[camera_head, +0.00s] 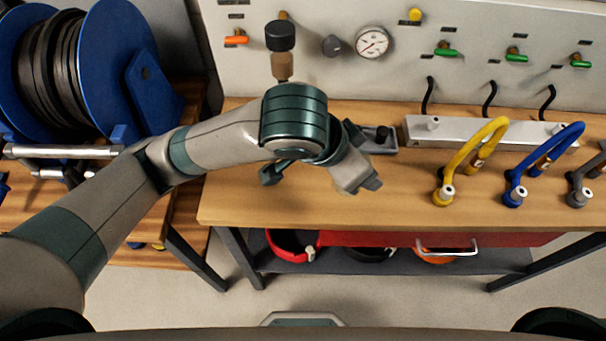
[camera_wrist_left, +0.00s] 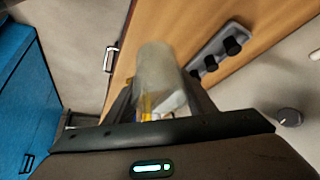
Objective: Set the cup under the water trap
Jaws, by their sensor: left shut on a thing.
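My left gripper (camera_head: 360,163) is above the front part of the bench. It is shut on a pale, translucent cup (camera_wrist_left: 158,72). The cup fills the space between the fingers in the left wrist view, and part of it shows in the head view (camera_head: 347,173). A fitting with a black top and a brown lower body (camera_head: 282,66) stands out from the panel behind my wrist. It looks like the water trap, but my wrist hides what is below it. The cup is in front of it and to the right. My right gripper is not in view.
A grey block with black knobs (camera_wrist_left: 212,58) sits on the bench (camera_head: 290,205) beside the cup. Yellow (camera_head: 463,150) and blue (camera_head: 545,150) hoses stand to the right. A gauge (camera_head: 372,43) is on the panel (camera_head: 340,80). A blue reel (camera_head: 122,50) stands at left.

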